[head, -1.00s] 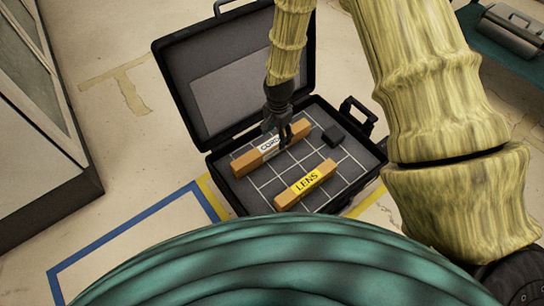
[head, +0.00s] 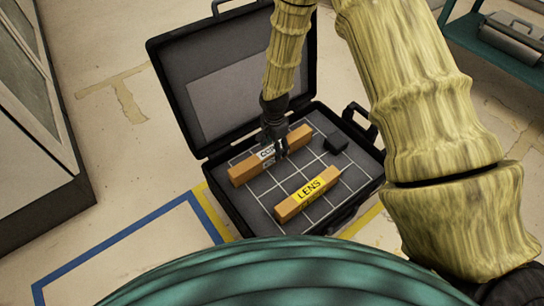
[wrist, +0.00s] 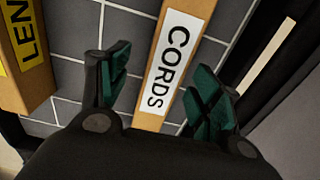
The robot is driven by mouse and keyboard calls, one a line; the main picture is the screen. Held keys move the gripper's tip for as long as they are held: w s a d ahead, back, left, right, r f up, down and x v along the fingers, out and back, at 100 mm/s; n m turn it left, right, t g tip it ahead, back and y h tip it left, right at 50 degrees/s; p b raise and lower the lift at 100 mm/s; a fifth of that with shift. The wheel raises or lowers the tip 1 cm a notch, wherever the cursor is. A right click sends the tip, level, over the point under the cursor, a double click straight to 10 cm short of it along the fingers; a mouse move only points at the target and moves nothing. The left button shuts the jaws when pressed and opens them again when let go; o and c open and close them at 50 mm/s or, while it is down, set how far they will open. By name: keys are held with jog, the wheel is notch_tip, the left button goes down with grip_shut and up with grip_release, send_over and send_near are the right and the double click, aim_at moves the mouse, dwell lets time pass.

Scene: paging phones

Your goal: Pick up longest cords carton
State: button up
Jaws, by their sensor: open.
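The cords carton (head: 244,172) is a long orange-brown box with a white CORDS label, lying in the open black case. In the wrist view the carton (wrist: 187,9) runs between the two green-padded fingers of my gripper (wrist: 162,90), with a gap on each side. My gripper (head: 275,150) is open, low over the middle of the carton, and hides part of its label in the head view. I cannot tell whether the fingertips reach below its top.
A similar carton with a yellow LENS label (head: 308,196) lies nearer in the case, apart from the cords carton. A small black block (head: 336,142) sits at the right. The case's raised lid (head: 225,95) stands behind. Gridded floor separates the cartons.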

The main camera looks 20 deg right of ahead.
aim_at(272, 149)
jog(key=f, duration=0.1)
jog(key=f+b, duration=0.2)
jog(key=shift+w+a+f, duration=0.2)
jog(key=shift+a, duration=0.05)
jog(key=shift+f+b, duration=0.4)
jog(key=shift+f, duration=0.3)
jog(key=shift+c, duration=0.4)
grip_shut()
